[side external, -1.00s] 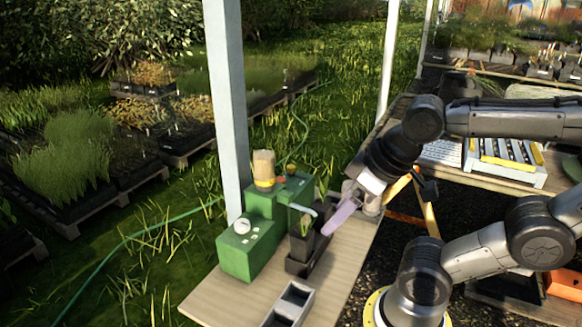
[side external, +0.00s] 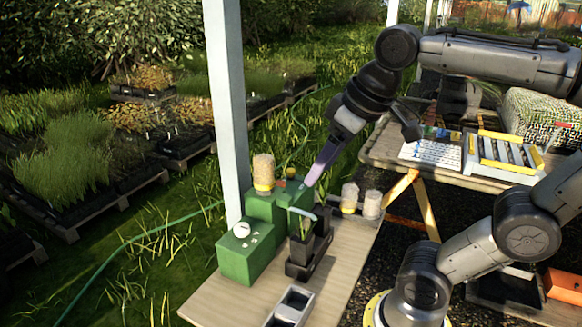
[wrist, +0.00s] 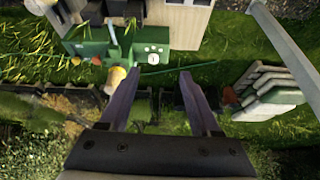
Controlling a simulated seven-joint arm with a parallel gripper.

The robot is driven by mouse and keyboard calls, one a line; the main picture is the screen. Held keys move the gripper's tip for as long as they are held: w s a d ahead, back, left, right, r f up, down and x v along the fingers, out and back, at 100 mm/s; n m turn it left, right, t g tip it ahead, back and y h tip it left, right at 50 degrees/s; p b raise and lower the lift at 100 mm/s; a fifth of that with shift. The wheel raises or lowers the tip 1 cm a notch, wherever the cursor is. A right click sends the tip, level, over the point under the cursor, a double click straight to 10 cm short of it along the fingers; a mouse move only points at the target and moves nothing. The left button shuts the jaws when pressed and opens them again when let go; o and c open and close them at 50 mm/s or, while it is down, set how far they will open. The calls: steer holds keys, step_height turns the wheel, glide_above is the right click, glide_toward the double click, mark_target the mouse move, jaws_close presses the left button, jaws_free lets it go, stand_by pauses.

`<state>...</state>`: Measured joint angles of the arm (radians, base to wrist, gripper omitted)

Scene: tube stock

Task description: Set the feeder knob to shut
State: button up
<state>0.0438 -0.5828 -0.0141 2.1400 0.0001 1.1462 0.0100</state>
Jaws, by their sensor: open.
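The green feeder (side external: 247,258) stands on the near wooden bench, with a tan-filled, yellow-collared hopper (side external: 263,170) on top. A round white dial or knob (side external: 241,229) sits on its lower front block; its setting is too small to read. It also shows in the wrist view (wrist: 153,59). A small orange part (side external: 291,172) is on the feeder's upper back; I cannot tell which part is the feeder knob. My gripper (side external: 306,184) is over the feeder's right side, its purple fingers pointing down-left. In the wrist view its fingers (wrist: 160,75) are apart with nothing between them.
A white post (side external: 227,110) rises behind the feeder. A dark pot holder (side external: 308,255) with a seedling stands to the right, and two tan-filled jars (side external: 360,200) stand behind it. A grey tray (side external: 290,305) lies at the front. Bare bench (side external: 215,300) is at front left.

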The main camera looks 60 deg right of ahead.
steer(key=w+d+r+m+g, duration=0.1)
steer(key=w+d+r, duration=0.1)
steer(key=w+r, duration=0.15)
steer(key=w+d+r+m, duration=0.1)
steer(key=w+d+r, duration=0.15)
steer(key=w, duration=0.25)
steer(key=m+g, duration=0.4)
steer(key=m, duration=0.1)
glide_above(291, 170)
step_height(291, 170, down, 15)
step_height(291, 170, down, 13)
steer(key=shift+f, duration=0.15)
jaws_close()
